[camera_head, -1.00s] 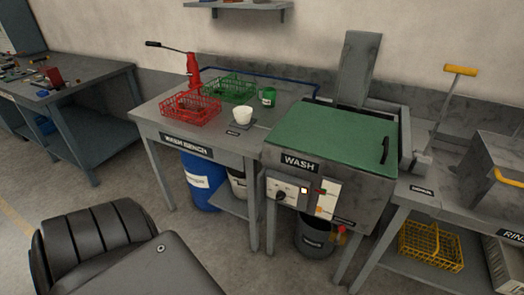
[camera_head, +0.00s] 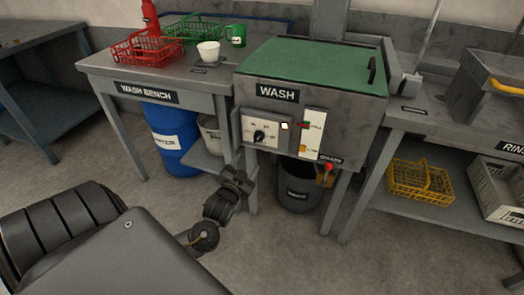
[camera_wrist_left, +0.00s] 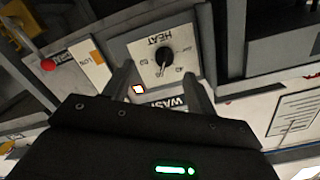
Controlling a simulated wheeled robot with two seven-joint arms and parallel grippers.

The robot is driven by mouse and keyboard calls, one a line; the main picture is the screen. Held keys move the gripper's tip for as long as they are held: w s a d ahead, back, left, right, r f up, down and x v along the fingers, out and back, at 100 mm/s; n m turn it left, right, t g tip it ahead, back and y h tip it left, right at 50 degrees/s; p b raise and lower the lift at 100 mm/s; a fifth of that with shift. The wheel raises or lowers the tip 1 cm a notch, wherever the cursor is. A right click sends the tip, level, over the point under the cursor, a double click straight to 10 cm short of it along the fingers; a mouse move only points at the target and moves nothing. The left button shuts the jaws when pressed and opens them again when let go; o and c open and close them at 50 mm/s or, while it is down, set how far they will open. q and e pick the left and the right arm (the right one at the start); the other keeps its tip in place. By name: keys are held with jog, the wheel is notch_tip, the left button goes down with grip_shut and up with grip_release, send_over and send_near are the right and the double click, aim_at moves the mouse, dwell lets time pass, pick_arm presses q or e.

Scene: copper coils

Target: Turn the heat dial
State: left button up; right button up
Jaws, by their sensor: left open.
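The heat dial (camera_head: 259,136) is a black knob on a white plate on the front of the grey wash tank (camera_head: 330,97). In the left wrist view the dial (camera_wrist_left: 163,56) shows upside down, with the HEAT label and numbers around it. My left gripper (camera_head: 241,178) is below and slightly left of the dial in the head view. Its open fingers (camera_wrist_left: 160,76) point toward the plate in the wrist view, with the dial near the gap between their tips. They look apart from the dial, and nothing is held. My right gripper is not in view.
A lit indicator (camera_head: 285,126) and a white level panel (camera_head: 313,134) sit right of the dial. The wash bench (camera_head: 190,83) and blue drum (camera_head: 172,150) stand to the left.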

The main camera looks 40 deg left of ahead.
aim_at(257, 139)
pick_arm(q)
jog(key=shift+t, duration=0.3)
jog(key=x, duration=0.3)
jog(key=r+b+x, duration=0.1)
jog(key=x, duration=0.2)
jog(key=r+x, duration=0.1)
jog(key=x, duration=0.2)
jog(key=shift+w+a+r+b, duration=0.15)
jog(key=shift+b, duration=0.15)
jog(key=shift+w+a, duration=0.15)
jog(key=shift+w, duration=0.5)
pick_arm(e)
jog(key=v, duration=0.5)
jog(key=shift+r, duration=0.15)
pick_arm(q)
jog(key=shift+c, duration=0.3)
jog(key=c, duration=0.9)
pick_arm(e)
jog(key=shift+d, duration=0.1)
pick_arm(q)
jog(key=shift+n, duration=0.3)
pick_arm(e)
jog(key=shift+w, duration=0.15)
